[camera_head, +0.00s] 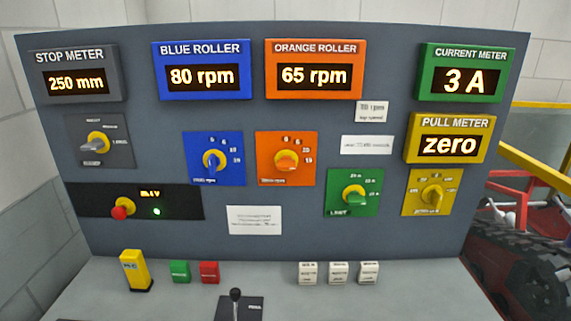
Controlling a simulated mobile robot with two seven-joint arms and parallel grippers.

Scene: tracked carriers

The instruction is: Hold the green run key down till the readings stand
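The green key (180,271) stands on the console's shelf at the lower left, beside a red key (209,271); its label is too small to read. Nothing touches the green key. The stop meter (76,74) reads 250 mm. The blue roller meter (203,71) reads 80 rpm and the orange roller meter (314,70) reads 65 rpm. The green current meter (466,73) reads 3 A. The yellow pull meter (449,137) reads zero. Neither of my grippers is in view.
A yellow block (135,271) stands left of the green key. A black lever (235,300) rises in front, right of the red key. Three white keys (338,273) sit further right. Dials and a red knob (122,208) are on the panel. A red and yellow machine (525,190) stands behind, right.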

